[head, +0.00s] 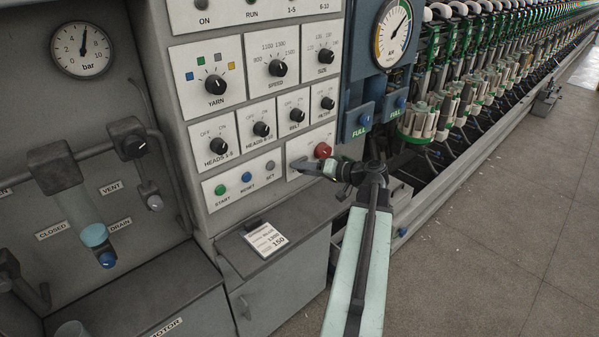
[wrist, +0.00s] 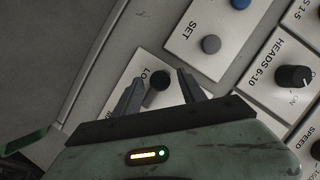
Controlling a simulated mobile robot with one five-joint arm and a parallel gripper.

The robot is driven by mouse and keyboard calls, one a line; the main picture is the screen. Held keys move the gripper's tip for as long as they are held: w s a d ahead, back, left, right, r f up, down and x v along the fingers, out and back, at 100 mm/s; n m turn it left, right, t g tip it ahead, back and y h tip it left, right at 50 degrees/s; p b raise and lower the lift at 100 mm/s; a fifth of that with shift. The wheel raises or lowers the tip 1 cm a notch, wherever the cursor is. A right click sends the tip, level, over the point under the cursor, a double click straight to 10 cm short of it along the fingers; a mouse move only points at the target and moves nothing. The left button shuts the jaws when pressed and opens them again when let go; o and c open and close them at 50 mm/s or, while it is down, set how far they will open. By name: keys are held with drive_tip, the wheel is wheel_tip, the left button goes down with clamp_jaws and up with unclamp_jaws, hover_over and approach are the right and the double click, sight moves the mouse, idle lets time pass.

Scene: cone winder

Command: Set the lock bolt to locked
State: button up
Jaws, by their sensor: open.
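My gripper (wrist: 160,78) is open, with one finger on each side of the knob. I cannot tell whether the fingers touch it. The bolt's setting cannot be read, as my gripper hides the lower part of the plate.
The SET button (wrist: 211,44) and the HEADS 6-10 knob (wrist: 292,77) are close by in the wrist view. A ledge with a card (head: 265,240) lies below. Open floor (head: 480,260) is at right.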

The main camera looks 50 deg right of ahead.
drive_tip(key=shift+x, duration=0.75)
clamp_jaws()
drive_tip(key=shift+s, duration=0.1)
idle(0.8)
